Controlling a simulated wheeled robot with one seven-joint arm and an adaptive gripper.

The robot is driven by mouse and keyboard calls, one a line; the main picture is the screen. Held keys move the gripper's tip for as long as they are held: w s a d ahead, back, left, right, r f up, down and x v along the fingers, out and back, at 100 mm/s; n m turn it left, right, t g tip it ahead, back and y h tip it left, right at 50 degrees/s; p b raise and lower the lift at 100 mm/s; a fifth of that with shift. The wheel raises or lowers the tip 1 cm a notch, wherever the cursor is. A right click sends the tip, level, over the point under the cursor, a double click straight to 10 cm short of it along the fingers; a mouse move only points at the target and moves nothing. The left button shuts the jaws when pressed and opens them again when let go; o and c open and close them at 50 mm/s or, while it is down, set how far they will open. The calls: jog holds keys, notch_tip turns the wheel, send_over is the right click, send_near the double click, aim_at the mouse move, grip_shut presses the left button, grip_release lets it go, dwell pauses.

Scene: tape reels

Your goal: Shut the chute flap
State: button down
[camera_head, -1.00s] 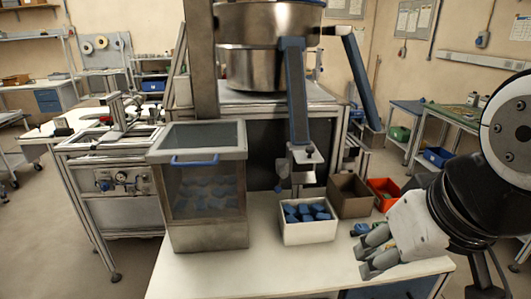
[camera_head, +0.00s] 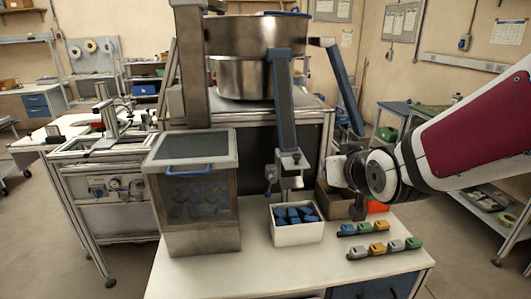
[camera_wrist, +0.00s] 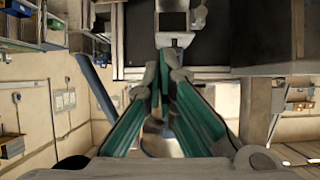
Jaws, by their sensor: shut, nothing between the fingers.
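The blue and metal chute (camera_head: 284,105) slopes down from the steel bowl to a grey mouth above the white bin. The flap (camera_head: 292,158) appears to be the pale metal plate at that mouth; its exact angle is too small to tell. My gripper (camera_head: 328,172) is just right of the chute mouth, seemingly apart from it. In the wrist view my green-padded fingers (camera_wrist: 162,72) converge and are shut with nothing between them. A grey part with a dark opening (camera_wrist: 173,22) lies beyond the tips. I cannot tell if it is the flap.
The white bin (camera_head: 298,236) below the chute holds blue pieces. Several coloured parts (camera_head: 378,250) lie in rows at the table's right. A clear-fronted hopper box (camera_head: 203,218) stands left. The front of the table is clear.

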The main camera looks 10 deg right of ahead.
aim_at(295, 158)
jog(key=w+f+t+p, duration=0.1)
jog(key=w+f, duration=0.1)
jog(key=w, duration=0.5)
jog(key=w+f+t+p, duration=0.1)
jog(key=w+f+t, duration=0.1)
jog(key=w, duration=0.5)
jog(key=shift+w+f, duration=0.15)
jog(key=shift+f, duration=0.2)
jog(key=shift+w+f+t+b, duration=0.1)
jog(key=shift+f+t+b, duration=0.1)
jog(key=shift+t+b, duration=0.1)
